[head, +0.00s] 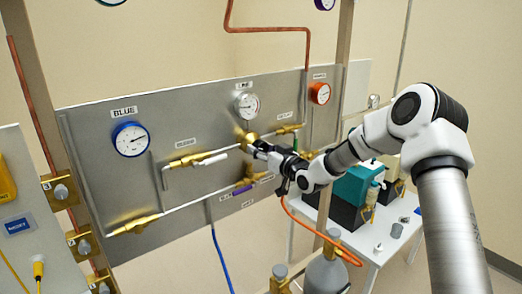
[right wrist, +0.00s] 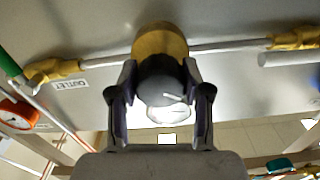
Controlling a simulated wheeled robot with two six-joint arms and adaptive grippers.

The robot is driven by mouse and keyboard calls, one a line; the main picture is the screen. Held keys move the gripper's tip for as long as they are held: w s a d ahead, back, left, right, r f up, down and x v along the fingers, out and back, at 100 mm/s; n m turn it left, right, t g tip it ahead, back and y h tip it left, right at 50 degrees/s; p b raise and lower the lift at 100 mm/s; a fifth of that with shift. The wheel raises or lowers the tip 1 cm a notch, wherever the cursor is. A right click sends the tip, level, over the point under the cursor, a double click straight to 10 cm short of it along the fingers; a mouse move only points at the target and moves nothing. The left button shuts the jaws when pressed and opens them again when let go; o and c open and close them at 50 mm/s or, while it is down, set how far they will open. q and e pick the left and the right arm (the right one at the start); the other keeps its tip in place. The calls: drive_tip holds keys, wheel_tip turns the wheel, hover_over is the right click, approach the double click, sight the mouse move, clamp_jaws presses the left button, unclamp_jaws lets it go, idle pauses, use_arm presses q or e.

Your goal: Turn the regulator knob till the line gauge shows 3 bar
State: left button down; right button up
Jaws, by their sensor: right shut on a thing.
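The line gauge (head: 246,105) is a small white-faced dial on the grey steel panel, under a partly readable label. Its needle is too small to read. The brass regulator (head: 247,138) sits just below it. My right gripper (head: 260,149) reaches it from the right. In the right wrist view the dark grey regulator knob (right wrist: 160,86), with a white mark, sits between both fingers, and my right gripper (right wrist: 160,95) is shut on it. The gauge face (right wrist: 170,113) shows partly behind the knob. My left gripper is in neither view.
A blue-rimmed gauge (head: 131,139) and an orange gauge (head: 319,93) flank the line gauge on the panel (head: 95,165). A white table (head: 365,242) and a grey cylinder (head: 326,272) stand below.

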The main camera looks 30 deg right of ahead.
drive_tip(key=shift+f+m+b, duration=0.15)
drive_tip(key=shift+m+b, duration=0.7)
drive_tip(key=shift+m, duration=0.05)
drive_tip(key=shift+m+b, duration=0.85)
drive_tip(key=shift+m, duration=0.25)
drive_tip(key=shift+a+m+b, duration=0.1)
drive_tip(key=shift+m+b, duration=0.7)
drive_tip(key=shift+m, duration=1.1)
drive_tip(key=o, duration=1.2)
drive_tip(key=shift+c, duration=0.2)
drive_tip(key=shift+s, duration=0.1)
